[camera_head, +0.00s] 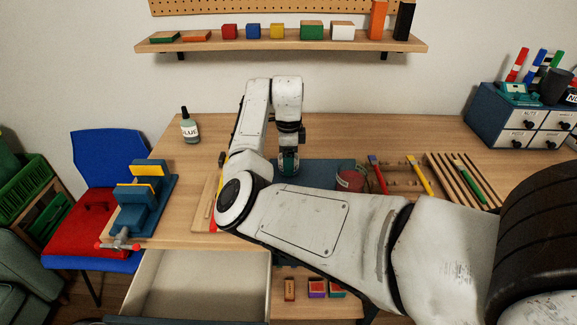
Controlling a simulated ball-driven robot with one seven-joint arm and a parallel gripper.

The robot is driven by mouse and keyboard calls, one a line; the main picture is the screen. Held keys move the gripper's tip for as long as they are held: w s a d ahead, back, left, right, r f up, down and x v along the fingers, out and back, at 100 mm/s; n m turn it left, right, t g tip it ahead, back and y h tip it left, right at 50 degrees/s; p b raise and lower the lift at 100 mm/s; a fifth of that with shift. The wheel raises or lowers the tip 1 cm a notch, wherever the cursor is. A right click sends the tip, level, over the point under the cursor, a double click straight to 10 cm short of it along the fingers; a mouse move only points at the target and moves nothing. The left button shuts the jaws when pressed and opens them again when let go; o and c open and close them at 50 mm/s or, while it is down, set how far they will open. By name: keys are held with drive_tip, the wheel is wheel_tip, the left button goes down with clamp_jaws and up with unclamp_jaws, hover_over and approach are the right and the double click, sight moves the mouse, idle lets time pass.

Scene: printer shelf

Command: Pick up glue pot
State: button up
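A small pale grey-green bottle with a dark cap, its label reading "LUE" in part, is the glue pot (189,128). It stands upright at the back left of the wooden table (230,140). My gripper (289,163) points down over the blue mat (325,171) near the middle of the table, well to the right of the glue pot and apart from it. Its fingers are small and dark teal at this size, and I cannot tell whether they are open or shut. My arm hides part of the table's front and of the mat.
A blue and yellow press (140,200) stands at the left table edge, with an open drawer (200,285) below. A red pot (350,180), tools and a slotted rack (465,178) lie to the right. A blue drawer cabinet (505,120) stands at the far right. A wall shelf (280,43) hangs above.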

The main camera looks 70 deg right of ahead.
drive_tip(key=c, duration=0.9)
drive_tip(key=shift+o, duration=0.2)
drive_tip(key=shift+r, duration=0.1)
